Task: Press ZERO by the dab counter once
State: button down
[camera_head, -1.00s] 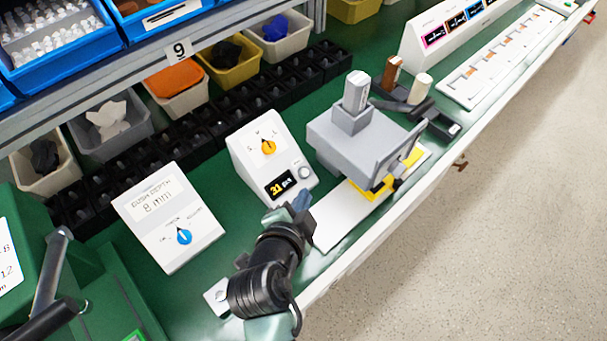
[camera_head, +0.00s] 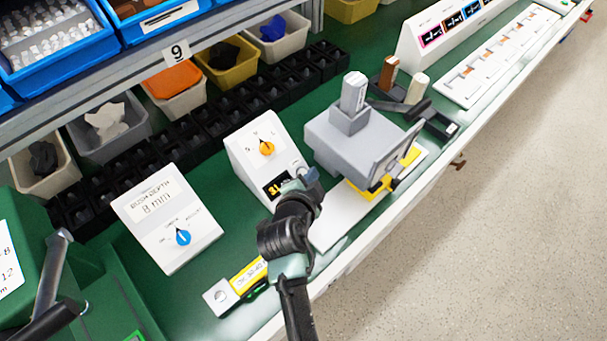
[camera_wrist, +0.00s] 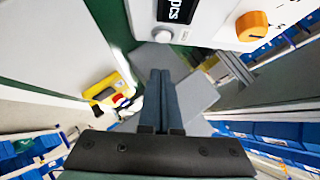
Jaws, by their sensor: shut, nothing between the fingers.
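The dab counter (camera_head: 247,153) is a white slanted box with an orange knob (camera_head: 266,149) and a dark display (camera_head: 275,187) with yellow digits that look like 31. Its round grey button sits beside the display. It shows clearly in the wrist view (camera_wrist: 162,36), but my gripper partly covers it in the head view. I cannot read a label by it. My gripper (camera_head: 308,178) is shut and empty, close in front of the button. In the wrist view the fingertips (camera_wrist: 160,74) are just below the button, with a small gap in the picture; contact cannot be told.
A grey press (camera_head: 350,145) with a yellow part stands right of the counter. A white box with a blue knob (camera_head: 183,237) and an 8 mm display stands left. Black bins line the back. A yellow-labelled item (camera_head: 247,277) lies near the front edge.

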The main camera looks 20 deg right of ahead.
aim_at(303, 173)
jog(key=shift+w+a+f, duration=0.25)
jog(key=shift+w+f, duration=0.35)
jog(key=shift+f, duration=0.15)
jog(key=shift+w+a+f, duration=0.25)
jog(key=shift+w+f, duration=0.35)
jog(key=shift+f, duration=0.1)
jog(key=shift+f, duration=0.1)
